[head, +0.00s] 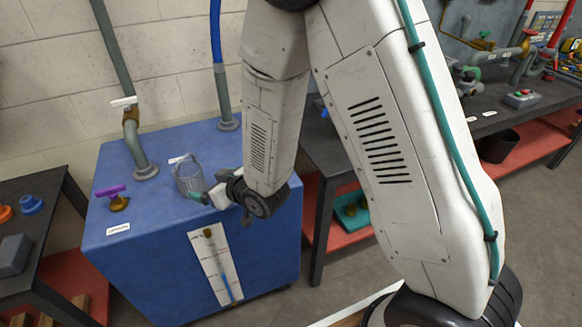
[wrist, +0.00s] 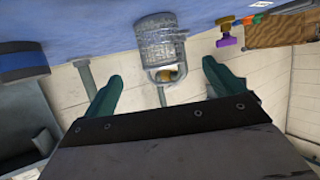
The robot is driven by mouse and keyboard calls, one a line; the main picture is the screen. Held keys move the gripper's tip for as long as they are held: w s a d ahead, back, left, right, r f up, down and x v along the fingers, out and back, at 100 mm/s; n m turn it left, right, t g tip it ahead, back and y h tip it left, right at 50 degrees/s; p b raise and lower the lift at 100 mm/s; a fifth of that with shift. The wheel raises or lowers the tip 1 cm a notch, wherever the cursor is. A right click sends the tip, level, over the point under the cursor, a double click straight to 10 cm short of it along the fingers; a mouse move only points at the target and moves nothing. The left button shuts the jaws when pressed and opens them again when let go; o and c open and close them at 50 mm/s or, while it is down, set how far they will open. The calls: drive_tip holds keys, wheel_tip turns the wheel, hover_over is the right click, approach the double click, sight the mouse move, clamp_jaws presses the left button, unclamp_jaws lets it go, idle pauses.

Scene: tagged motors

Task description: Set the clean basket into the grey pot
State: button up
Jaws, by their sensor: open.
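A grey mesh basket (head: 189,177) with a raised bail handle stands on the blue tank top, left of my gripper (head: 211,187) in the head view. In the wrist view the basket (wrist: 160,42) appears inverted, its handle lying between the lines of my two green fingers. My gripper (wrist: 162,88) is open and empty there, with clear space on both sides of the handle. Whether the basket is clean cannot be told. I cannot pick out the grey pot with certainty; a dark bucket (head: 497,145) stands on the red shelf at right.
The blue tank (head: 140,262) carries a grey pipe (head: 133,143), a blue hose (head: 216,35) and a purple-handled valve (head: 117,196). A dark bench (head: 25,270) stands at left, another (head: 330,165) behind my arm.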

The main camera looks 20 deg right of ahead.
drive_tip(key=shift+d+r, duration=0.1)
drive_tip(key=s+d+r+m+g+h, duration=0.2)
drive_tip(key=s+d+r+h, duration=0.1)
drive_tip(key=d+r, duration=0.4)
drive_tip(key=s+d+r+m+g+h, duration=0.1)
drive_tip(key=s+d+r+g+h, duration=0.1)
drive_tip(key=s+d+r, duration=0.35)
drive_tip(key=s+d+r+m+g+h, duration=0.1)
drive_tip(key=s+d+r, duration=0.3)
drive_tip(key=s, duration=0.6)
drive_tip(key=s+d+r+m+g, duration=0.1)
drive_tip(key=s+d+r+g, duration=0.3)
drive_tip(key=s, duration=0.6)
drive_tip(key=shift+s+d+r+m+g+h, duration=0.2)
drive_tip(key=shift+d+r+m+g+h, duration=0.15)
drive_tip(key=shift+d+r, duration=0.4)
drive_tip(key=s, duration=0.2)
drive_tip(key=shift+s+d+r+g, duration=0.15)
drive_tip(key=shift+s+r+g, duration=0.1)
drive_tip(key=shift+s, duration=0.15)
drive_tip(key=c, duration=0.6)
drive_tip(key=shift+s, duration=0.15)
drive_tip(key=c, duration=1)
drive_tip(key=shift+c, duration=0.2)
